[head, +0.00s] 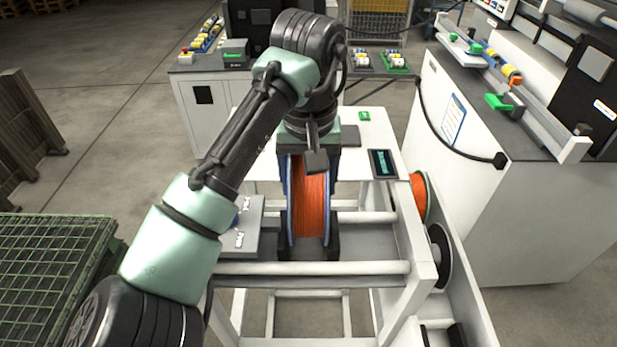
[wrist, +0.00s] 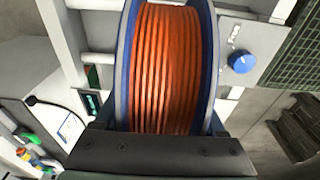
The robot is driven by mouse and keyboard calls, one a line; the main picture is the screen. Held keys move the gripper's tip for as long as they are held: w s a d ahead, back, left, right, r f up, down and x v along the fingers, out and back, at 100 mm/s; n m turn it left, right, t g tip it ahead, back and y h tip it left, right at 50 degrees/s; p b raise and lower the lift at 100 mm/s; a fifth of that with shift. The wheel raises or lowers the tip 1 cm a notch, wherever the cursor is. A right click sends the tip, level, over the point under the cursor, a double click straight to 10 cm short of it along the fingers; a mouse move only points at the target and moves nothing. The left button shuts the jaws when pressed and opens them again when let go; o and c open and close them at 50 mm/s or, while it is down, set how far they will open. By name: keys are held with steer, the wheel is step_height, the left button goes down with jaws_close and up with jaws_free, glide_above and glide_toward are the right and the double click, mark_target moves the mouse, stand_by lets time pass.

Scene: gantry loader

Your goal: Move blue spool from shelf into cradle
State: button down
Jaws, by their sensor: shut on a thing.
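The blue spool (head: 308,205) has blue flanges and orange winding and stands upright on edge in the middle of the white frame. Its lower part is between two black blocks of the cradle (head: 334,243); I cannot tell whether it rests on them. My gripper (head: 312,158) is above the spool and shut on its upper part; the fingertips are mostly hidden. In the wrist view, the spool (wrist: 165,70) fills the middle, with the black gripper body (wrist: 160,150) across the bottom.
The shelf (head: 465,310) along the right side holds another orange spool (head: 419,197) and a dark reel (head: 439,257). A grey panel with a blue knob (wrist: 241,62) is beside the cradle. A green mesh crate (head: 50,265) stands at left. A white cabinet (head: 470,170) stands at right.

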step_height(320, 180, down, 2)
steer(key=shift+w+b, duration=0.1)
steer(key=shift+b, duration=0.5)
steer(key=shift+f+b, duration=0.6)
steer(key=shift+f, duration=1.35)
jaws_free()
steer(key=shift+f, duration=0.1)
steer(key=r, duration=0.4)
steer(key=s+r, duration=0.1)
steer(key=r, duration=0.3)
steer(key=r+b, duration=0.1)
steer(key=r, duration=0.4)
steer(key=shift+s, duration=0.35)
